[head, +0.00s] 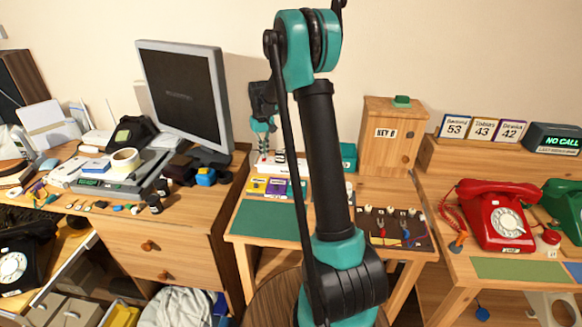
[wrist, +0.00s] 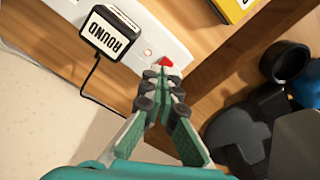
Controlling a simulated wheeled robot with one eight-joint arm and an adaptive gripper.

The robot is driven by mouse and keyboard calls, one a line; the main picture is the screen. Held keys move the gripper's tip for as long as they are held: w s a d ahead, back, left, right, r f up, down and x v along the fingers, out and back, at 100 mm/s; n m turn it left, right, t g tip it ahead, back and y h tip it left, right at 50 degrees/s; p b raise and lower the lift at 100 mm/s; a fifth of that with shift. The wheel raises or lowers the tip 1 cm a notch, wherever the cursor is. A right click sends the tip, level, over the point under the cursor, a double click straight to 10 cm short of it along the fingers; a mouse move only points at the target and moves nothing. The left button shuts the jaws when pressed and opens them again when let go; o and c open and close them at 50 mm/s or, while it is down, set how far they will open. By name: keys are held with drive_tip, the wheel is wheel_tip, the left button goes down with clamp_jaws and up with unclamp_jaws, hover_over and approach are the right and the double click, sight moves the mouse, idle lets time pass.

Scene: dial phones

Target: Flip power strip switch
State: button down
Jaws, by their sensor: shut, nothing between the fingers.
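The white power strip (wrist: 148,27) runs diagonally across the top of the wrist view. A black-and-white plug block labelled "ROUND" (wrist: 112,33) sits on it, with a black cord hanging off. A small red switch (wrist: 165,61) is near the strip's end. My gripper (wrist: 165,73) is shut and empty, its tips right at the red switch; whether they touch it I cannot tell. The fingertips partly cover the strip's end. In the head view my gripper (head: 263,152) is small, pointing down at the back of the middle table, beside the strip.
Yellow and purple boxes (head: 275,187) stand close in front of the gripper. A monitor (head: 185,98) is to the left, a wooden box labelled "KEY B" (head: 388,138) to the right. A red dial phone (head: 497,217) is on the right table. A green mat (head: 270,219) lies clear in front.

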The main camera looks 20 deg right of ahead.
drive_tip(key=shift+f, duration=0.3)
drive_tip(key=shift+r, duration=3.5)
drive_tip(key=shift+s, duration=0.2)
drive_tip(key=s+d+f+t, duration=0.1)
drive_tip(key=s+f, duration=0.1)
drive_tip(key=s, duration=1)
drive_tip(key=s+d+f+m+t, duration=0.1)
drive_tip(key=s+f, duration=0.2)
drive_tip(key=s, duration=0.9)
drive_tip(key=s+d+f+t, duration=0.2)
drive_tip(key=s, duration=1)
drive_tip(key=shift+s+f, duration=0.25)
drive_tip(key=shift+s, duration=0.1)
